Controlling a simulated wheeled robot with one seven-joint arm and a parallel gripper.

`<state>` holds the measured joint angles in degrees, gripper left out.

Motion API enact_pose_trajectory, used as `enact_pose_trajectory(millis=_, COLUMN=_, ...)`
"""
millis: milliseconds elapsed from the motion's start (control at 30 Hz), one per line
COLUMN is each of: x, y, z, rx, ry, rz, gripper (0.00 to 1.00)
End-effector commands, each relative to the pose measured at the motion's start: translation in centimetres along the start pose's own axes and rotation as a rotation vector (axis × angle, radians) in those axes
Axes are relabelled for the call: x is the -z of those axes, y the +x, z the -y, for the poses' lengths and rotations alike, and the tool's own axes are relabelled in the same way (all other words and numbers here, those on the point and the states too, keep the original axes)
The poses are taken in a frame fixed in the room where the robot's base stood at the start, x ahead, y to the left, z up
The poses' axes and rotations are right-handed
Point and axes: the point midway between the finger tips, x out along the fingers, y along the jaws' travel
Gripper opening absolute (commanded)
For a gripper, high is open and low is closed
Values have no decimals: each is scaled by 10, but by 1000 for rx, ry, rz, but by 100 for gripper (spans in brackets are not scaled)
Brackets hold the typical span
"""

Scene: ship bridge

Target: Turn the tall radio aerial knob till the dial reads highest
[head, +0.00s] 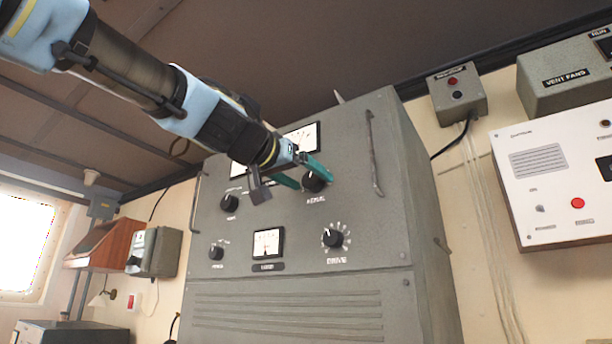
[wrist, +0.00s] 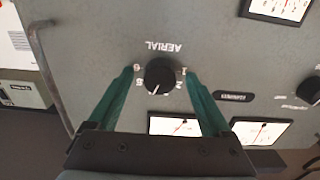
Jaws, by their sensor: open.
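The tall grey radio cabinet (head: 370,240) carries a round black knob (head: 314,183) labelled AERIAL. The knob also shows in the wrist view (wrist: 160,76), where the label is upside down and its white pointer mark points down and slightly left. My gripper (head: 306,175) is open at the knob; in the wrist view (wrist: 159,72) its green fingers stand on either side of it, with a gap visible. Two white meters sit beyond the knob in the wrist view, one (wrist: 174,125) partly hidden by a finger. In the head view a top meter (head: 304,136) is partly covered by my arm; the readings are too small to tell.
A lower meter (head: 267,243), a DRIVE knob (head: 333,238) and two smaller knobs share the panel. A metal handle (head: 373,155) stands out right of the AERIAL knob. A vent fans box (head: 565,80) and a white panel (head: 550,175) hang on the right wall.

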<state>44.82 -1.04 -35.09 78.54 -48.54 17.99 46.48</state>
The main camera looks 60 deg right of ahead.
Motion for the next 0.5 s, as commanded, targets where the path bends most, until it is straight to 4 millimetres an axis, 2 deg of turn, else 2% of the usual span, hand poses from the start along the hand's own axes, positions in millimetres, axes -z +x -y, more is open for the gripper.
enact_pose_trajectory(millis=67, x=0, y=0, z=0, rx=0, ry=0, rz=0, gripper=83)
enact_pose_trajectory(millis=500, x=0, y=0, z=0, rx=0, ry=0, rz=0, gripper=33)
